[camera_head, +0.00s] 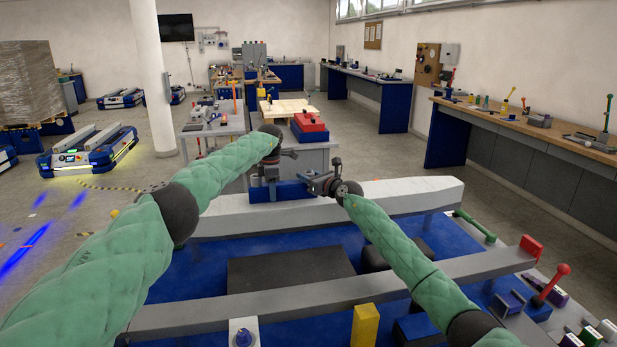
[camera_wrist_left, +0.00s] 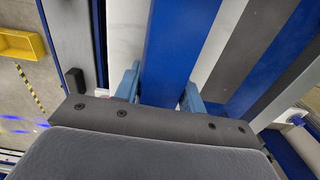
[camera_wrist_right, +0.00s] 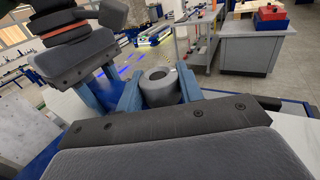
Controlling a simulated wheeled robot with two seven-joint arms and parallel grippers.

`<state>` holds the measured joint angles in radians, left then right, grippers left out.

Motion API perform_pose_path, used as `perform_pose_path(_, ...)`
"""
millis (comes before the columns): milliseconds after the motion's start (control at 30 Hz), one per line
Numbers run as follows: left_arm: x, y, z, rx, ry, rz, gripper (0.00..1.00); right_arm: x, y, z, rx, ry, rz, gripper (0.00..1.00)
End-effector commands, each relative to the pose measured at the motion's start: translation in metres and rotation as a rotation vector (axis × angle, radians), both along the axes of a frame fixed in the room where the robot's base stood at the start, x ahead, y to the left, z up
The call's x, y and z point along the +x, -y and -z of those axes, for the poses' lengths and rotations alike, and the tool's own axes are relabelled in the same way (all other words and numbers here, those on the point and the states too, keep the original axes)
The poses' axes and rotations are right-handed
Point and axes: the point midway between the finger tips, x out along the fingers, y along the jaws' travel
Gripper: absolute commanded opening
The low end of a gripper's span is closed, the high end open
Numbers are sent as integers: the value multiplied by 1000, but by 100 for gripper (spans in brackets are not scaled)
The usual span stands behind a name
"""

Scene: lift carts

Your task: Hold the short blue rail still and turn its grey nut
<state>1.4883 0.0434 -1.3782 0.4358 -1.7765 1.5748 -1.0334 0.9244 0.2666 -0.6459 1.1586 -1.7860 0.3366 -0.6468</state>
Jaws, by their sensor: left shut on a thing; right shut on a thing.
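The short blue rail (camera_head: 292,191) lies by the white beam in the head view. It runs between the two blue fingers of my left gripper (camera_wrist_left: 160,92) in the left wrist view, and the gripper is shut on it. In the head view my left gripper (camera_head: 271,180) points down at the rail. The grey nut (camera_wrist_right: 160,88), round with a dark hole, sits between the blue fingers of my right gripper (camera_wrist_right: 160,92) in the right wrist view, and that gripper is shut on it. My right gripper (camera_head: 316,184) hides the nut in the head view.
A long white beam (camera_head: 390,195) and a grey beam (camera_head: 430,272) cross the blue cart deck (camera_head: 200,262). A yellow block (camera_head: 365,325) and a red-knobbed lever (camera_head: 551,285) stand at the front. A grey cabinet with a red part (camera_head: 309,127) stands behind the grippers.

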Motion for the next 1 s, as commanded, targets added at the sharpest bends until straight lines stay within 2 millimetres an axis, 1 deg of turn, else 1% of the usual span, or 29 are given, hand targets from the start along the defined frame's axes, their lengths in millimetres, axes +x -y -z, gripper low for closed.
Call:
perform_pose_path(100,0,-1,0,1,0,-2,8,0,0,1,-1,-2,0,14)
perform_pose_path(133,0,-1,0,1,0,-2,8,0,0,1,-1,-2,0,39)
perform_pose_path(233,0,-1,0,1,0,-2,8,0,0,1,-1,-2,0,58)
perform_pose_path(533,0,-1,1,1,0,-1,8,-1,0,0,-1,-1,-1,59)
perform_pose_path(667,0,0,1,1,0,0,8,-6,6,0,-1,0,0,59)
perform_pose_path(867,0,0,1,1,0,0,8,-30,25,2,-2,0,0,59)
perform_pose_path(1000,0,0,1,1,0,0,8,-52,41,2,-3,0,-1,59)
